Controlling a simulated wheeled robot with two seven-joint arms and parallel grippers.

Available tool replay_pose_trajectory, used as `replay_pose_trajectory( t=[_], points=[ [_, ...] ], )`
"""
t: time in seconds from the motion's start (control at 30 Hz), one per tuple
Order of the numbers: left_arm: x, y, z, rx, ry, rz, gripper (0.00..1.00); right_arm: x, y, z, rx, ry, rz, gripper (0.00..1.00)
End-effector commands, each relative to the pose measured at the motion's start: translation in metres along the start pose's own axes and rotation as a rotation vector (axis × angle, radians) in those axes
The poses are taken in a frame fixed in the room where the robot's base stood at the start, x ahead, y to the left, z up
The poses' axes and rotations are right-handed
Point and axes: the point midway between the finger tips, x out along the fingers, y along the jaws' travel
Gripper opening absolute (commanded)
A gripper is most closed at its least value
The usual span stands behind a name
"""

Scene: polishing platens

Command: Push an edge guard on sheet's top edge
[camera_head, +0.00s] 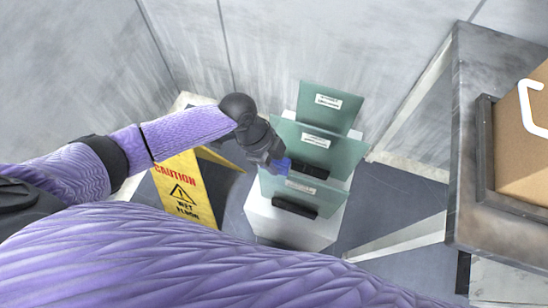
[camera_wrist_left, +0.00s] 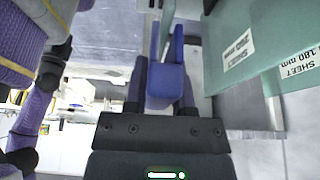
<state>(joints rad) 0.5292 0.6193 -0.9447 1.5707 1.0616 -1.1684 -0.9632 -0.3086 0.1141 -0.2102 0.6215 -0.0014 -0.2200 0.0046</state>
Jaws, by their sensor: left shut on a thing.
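My left gripper (camera_head: 277,164) is shut on a blue edge guard (camera_head: 285,167). In the wrist view the guard (camera_wrist_left: 166,80) is a small U-shaped channel between the two purple fingers. Three green sheets with white labels stand in a row: a front sheet (camera_head: 319,194), a middle sheet (camera_head: 333,150) and a back sheet (camera_head: 322,117). The guard is by the front sheet's upper left part. A thin pale edge (camera_wrist_left: 167,20) runs beyond the guard's slot in the wrist view; I cannot tell whether they touch. My right gripper is not in view.
The sheets stand on a white stand (camera_head: 262,222) with black holders (camera_head: 295,207). A yellow wet-floor sign (camera_head: 185,190) is at left. A grey table (camera_head: 470,120) with a cardboard box (camera_head: 522,150) in a dark tray is at right.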

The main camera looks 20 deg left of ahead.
Motion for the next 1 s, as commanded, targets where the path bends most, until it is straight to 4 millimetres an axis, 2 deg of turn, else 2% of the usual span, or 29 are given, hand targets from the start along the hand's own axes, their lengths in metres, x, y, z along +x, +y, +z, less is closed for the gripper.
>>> replay_pose_trajectory(
  t=[0.43, 1.0],
  points=[
    [0.001, 0.0, 0.0, 0.0, 0.0, 0.0, 0.0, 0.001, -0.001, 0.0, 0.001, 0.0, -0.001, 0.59],
    [0.011, 0.0, 0.005, 0.0, 0.0, 0.0, 0.0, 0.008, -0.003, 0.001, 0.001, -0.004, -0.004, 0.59]
  ],
)
